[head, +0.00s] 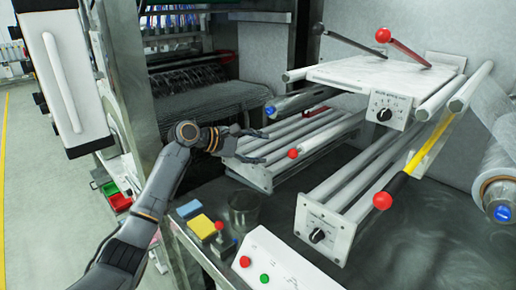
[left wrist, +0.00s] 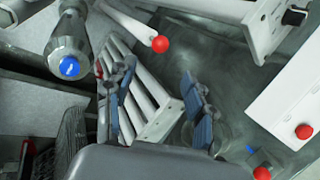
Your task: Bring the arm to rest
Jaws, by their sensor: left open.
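My left arm (head: 160,190) reaches up from the lower left in the head view. My left gripper (head: 263,147) is open, its fingers apart and nothing between them. It is above the white roller frame (head: 248,176), near its left end. In the left wrist view the two blue-grey fingers of the left gripper (left wrist: 160,72) are spread, with the white frame's end and dark worktop behind them. My right gripper is in neither view.
A white control box (head: 283,262) with red and green buttons stands at the front. Red-knobbed levers (head: 408,53) and rollers crowd the right.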

